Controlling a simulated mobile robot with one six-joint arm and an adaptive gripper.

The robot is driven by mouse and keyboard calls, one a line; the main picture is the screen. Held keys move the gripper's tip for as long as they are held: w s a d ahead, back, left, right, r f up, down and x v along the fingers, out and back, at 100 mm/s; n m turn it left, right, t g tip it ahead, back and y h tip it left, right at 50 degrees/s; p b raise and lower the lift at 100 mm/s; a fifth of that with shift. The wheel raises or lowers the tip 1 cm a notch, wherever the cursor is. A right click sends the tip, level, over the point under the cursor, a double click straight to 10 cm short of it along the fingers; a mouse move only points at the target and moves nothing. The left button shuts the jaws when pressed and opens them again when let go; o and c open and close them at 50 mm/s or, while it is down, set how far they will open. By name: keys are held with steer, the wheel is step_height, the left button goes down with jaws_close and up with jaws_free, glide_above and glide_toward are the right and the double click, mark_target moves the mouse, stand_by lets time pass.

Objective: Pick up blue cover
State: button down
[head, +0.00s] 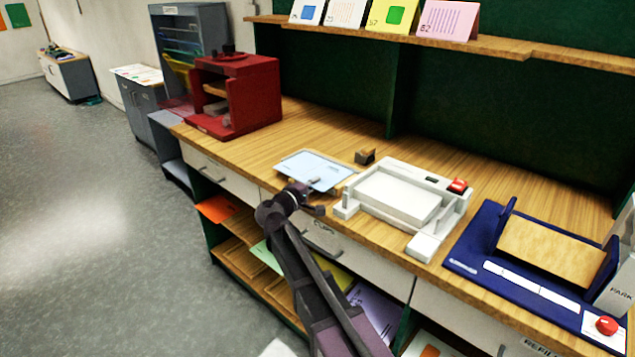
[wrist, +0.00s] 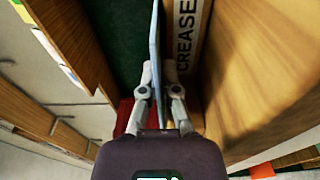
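The blue cover (head: 315,167) is a thin light-blue sheet in the head view, at the front edge of the wooden worktop. My gripper (head: 302,192) reaches its near edge from the front. In the wrist view the cover (wrist: 155,50) shows edge-on as a thin blue strip between the two fingers. My gripper (wrist: 159,75) has its fingers drawn close together on either side of the strip and appears shut on it. The contact at the fingertips is small in view. Whether the cover is lifted clear of the surface under it is hard to tell.
A white surface lettered CREASE (wrist: 187,40) lies close beside the cover. A white machine with a red button (head: 400,195) stands to the right, a small brown block (head: 365,156) behind. A red unit (head: 240,95) stands at the left. A blue-based stand (head: 545,260) is far right.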

steer(key=shift+r+p, duration=4.65)
steer(key=shift+r, duration=0.15)
